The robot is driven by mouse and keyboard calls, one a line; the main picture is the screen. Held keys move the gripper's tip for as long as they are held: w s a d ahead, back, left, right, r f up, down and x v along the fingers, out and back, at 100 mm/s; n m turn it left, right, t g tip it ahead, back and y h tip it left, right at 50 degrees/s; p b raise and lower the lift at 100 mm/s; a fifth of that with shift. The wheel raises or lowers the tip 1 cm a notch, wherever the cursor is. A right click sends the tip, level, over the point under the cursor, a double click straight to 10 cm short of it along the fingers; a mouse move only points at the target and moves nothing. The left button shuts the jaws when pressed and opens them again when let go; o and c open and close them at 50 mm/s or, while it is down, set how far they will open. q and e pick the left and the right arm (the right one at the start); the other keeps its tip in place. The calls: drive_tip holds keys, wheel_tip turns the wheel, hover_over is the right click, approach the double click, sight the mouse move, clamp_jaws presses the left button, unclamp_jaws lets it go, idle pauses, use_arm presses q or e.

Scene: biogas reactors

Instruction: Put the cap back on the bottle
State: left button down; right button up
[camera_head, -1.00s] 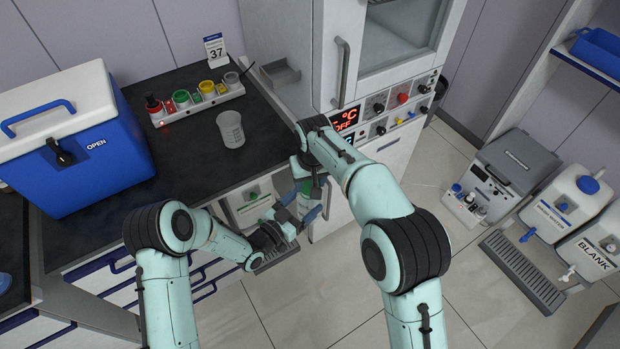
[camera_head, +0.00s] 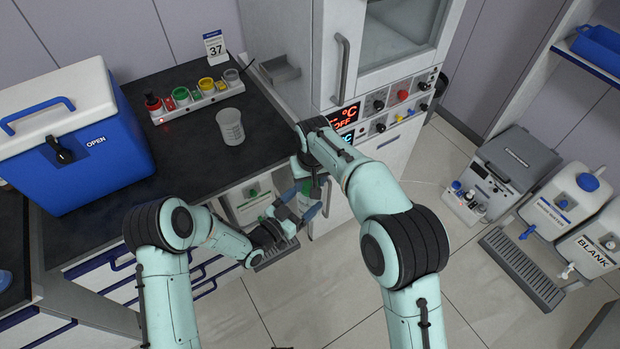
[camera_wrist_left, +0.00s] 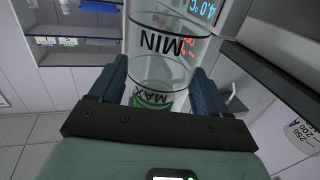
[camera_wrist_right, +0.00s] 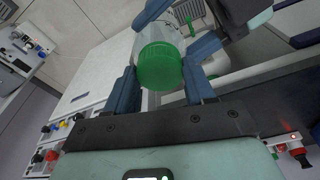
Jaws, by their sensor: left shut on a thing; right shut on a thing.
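The clear bottle (camera_wrist_left: 165,65), marked MIN and MAX, stands between the blue fingers of my left gripper (camera_wrist_left: 163,95), which is shut on it. In the head view, my left gripper (camera_head: 300,208) holds it low in front of the bench. The green cap (camera_wrist_right: 160,66) sits between the fingers of my right gripper (camera_wrist_right: 160,90), which is shut on it. The cap is in line with the bottle's end and appears against it; whether it is seated cannot be told. In the head view, my right gripper (camera_head: 311,188) is just above the left one, and my arms largely hide bottle and cap.
A blue cooler box (camera_head: 85,150) is at left. The white cabinet (camera_head: 335,60) with control knobs is close behind my grippers. The floor in front is free.

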drive_tip(key=m, duration=0.5)
drive_tip(key=shift+a+h, duration=0.15)
drive_tip(key=shift+h, duration=0.25)
drive_tip(key=m, duration=0.4)
drive_tip(key=shift+a+m+h, duration=0.1)
drive_tip(key=shift+m+h, duration=0.3)
drive_tip(key=m, duration=0.4)
drive_tip(key=shift+w+g, duration=0.15)
drive_tip(key=shift+g, duration=0.25)
drive_tip(key=m, duration=0.5)
drive_tip(key=shift+w+g+h, duration=0.1)
drive_tip(key=shift+g+h, duration=0.2)
drive_tip(key=shift+h, duration=0.1)
drive_tip(key=m, duration=0.5)
drive_tip(key=shift+g, duration=0.4)
drive_tip(key=m, duration=0.4)
drive_tip(key=shift+w+g, duration=0.15)
drive_tip(key=shift+g, duration=0.15)
drive_tip(key=m, duration=0.5)
drive_tip(key=shift+d+f+y, duration=0.1)
drive_tip(key=shift+d+y, duration=0.1)
drive_tip(key=shift+y, duration=0.2)
drive_tip(key=shift+a+m+g, duration=0.1)
drive_tip(key=shift+m+g, duration=0.3)
drive_tip(key=shift+m, duration=1.1)
